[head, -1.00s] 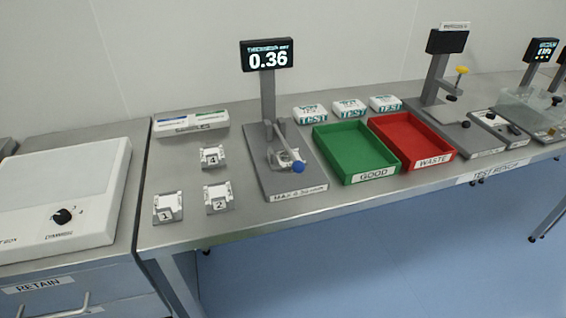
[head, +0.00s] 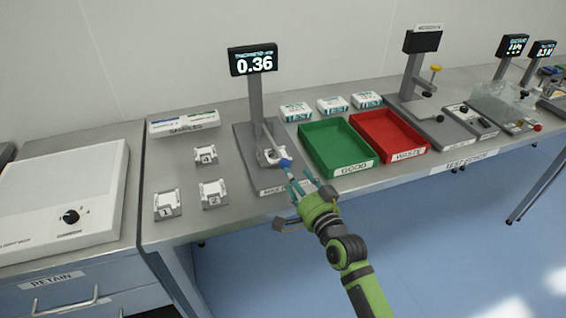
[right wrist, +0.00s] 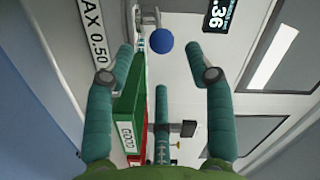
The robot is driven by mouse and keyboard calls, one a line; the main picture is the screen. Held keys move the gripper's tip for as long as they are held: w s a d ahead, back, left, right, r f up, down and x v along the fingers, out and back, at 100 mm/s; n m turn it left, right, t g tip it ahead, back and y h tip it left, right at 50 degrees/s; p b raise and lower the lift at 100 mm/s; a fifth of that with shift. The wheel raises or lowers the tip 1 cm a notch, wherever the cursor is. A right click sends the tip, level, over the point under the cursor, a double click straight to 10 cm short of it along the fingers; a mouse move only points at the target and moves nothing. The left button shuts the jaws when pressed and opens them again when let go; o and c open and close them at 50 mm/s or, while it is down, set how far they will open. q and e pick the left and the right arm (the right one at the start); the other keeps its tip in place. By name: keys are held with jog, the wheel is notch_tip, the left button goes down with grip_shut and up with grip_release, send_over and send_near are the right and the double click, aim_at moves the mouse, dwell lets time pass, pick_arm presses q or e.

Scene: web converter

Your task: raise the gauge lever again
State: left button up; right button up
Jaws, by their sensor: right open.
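The thickness gauge (head: 255,120) stands on the bench, its display (head: 253,60) reading 0.36. Its lever (head: 267,140) is down, slanting toward the bench's front edge, and ends in a blue ball knob (head: 286,163). My right gripper (head: 300,184) is open and empty, just in front of the knob. In the right wrist view the knob (right wrist: 160,40) shows between the teal fingertips (right wrist: 160,58), slightly beyond them; I see no contact. A small white sample in the gauge (head: 272,156) is partly hidden by the lever. My left gripper is not in view.
The green GOOD tray (head: 366,164) and red WASTE tray (head: 418,148) stand close to the gauge's right. Numbered holders, including holder 2 (head: 211,194), stand left of it. White TEST packs (head: 333,105) lie behind the trays.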

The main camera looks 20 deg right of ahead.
aim_at(286, 163)
jog(key=shift+w+r, duration=0.25)
jog(key=shift+w, duration=0.4)
jog(key=w, duration=0.3)
jog(key=w+p, duration=0.1)
jog(key=w, duration=0.1)
jog(key=shift+w+a+f, duration=0.1)
jog(key=shift+w+a, duration=0.2)
jog(key=shift+a, duration=0.1)
grip_shut()
